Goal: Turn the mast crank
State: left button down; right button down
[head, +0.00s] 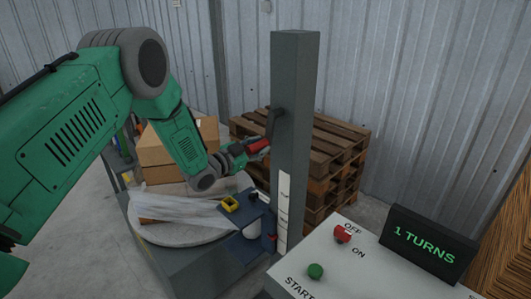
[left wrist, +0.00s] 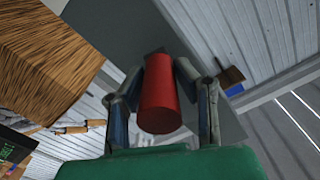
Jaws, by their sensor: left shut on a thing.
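The grey mast (head: 293,130) stands upright in the middle of the head view. A dark crank arm (head: 275,122) sits on its left side, with a red handle (head: 258,146) at its lower end. My left gripper (head: 250,149) is shut on the red handle. In the left wrist view the red handle (left wrist: 161,95) lies between the two fingers of my left gripper (left wrist: 162,85), one on each side. The display (head: 428,243) reads "1 TURNS". My right gripper is not in view.
A control box (head: 350,270) with a red knob (head: 342,234) and a green button (head: 315,271) is at the lower right. A turntable (head: 180,232) bears a plastic-wrapped item. Wooden pallets (head: 335,150) and cardboard boxes (head: 165,152) stand behind.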

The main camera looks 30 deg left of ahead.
pick_arm(q)
jog(key=w+a+r+m+b, duration=0.2)
jog(key=a+r+m+b, duration=0.5)
jog(key=m, duration=0.7)
jog(key=shift+w+a+r+m+b, duration=0.2)
jog(key=shift+a+r+m+b, duration=0.1)
jog(key=shift+r+b, duration=0.9)
jog(key=c, duration=1.3)
grip_release()
jog(key=shift+s, duration=0.1)
jog(key=shift+o, duration=0.2)
jog(key=shift+s+f, duration=0.1)
jog(key=shift+a+f, duration=0.1)
